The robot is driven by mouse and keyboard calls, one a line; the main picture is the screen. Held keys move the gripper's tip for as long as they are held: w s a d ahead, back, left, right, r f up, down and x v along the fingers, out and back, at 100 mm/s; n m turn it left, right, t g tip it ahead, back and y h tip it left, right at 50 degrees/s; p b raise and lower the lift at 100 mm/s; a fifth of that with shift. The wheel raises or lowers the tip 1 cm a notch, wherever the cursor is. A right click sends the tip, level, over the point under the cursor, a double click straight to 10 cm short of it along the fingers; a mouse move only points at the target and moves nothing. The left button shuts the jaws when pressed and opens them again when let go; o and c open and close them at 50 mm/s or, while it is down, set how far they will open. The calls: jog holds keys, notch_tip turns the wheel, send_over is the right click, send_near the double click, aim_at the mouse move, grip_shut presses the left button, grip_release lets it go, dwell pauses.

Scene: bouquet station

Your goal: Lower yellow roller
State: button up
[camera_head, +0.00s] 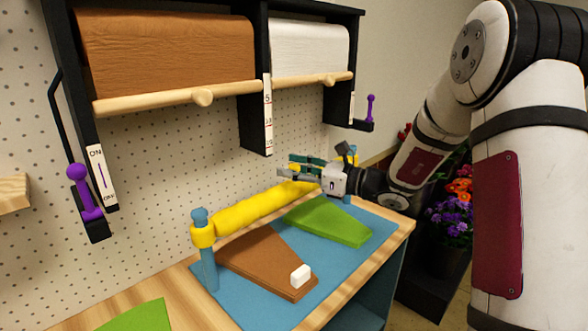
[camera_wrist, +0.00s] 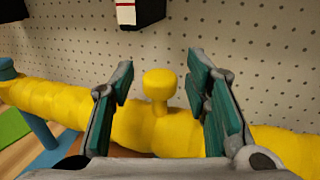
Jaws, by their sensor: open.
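The yellow roller (camera_head: 255,210) is a long bumpy bar above a blue mat (camera_head: 225,292). Its left end has a yellow collar on a blue post (camera_head: 208,262). My gripper (camera_head: 305,166) is at the roller's far right part. In the wrist view the roller (camera_wrist: 60,102) crosses the picture, and a yellow knob (camera_wrist: 159,84) on a short stem stands up from it. The open fingers of my gripper (camera_wrist: 158,85) are on either side of the knob, with gaps on both sides. The roller's right end is hidden behind my gripper in the head view.
A brown wedge board (camera_head: 262,258) with a small white block (camera_head: 301,275) and a green wedge board (camera_head: 328,221) lie under the roller. A black rack with brown (camera_head: 165,50) and white (camera_head: 308,46) paper rolls hangs above. Purple levers (camera_head: 85,190) flank it. Flowers (camera_head: 452,208) stand right.

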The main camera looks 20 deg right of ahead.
grip_shut()
notch_tip(320, 180, down, 10)
jog(key=b, duration=0.4)
jog(key=shift+b, duration=0.3)
jog(key=shift+r, duration=0.1)
grip_release()
jog(key=v, duration=1.2)
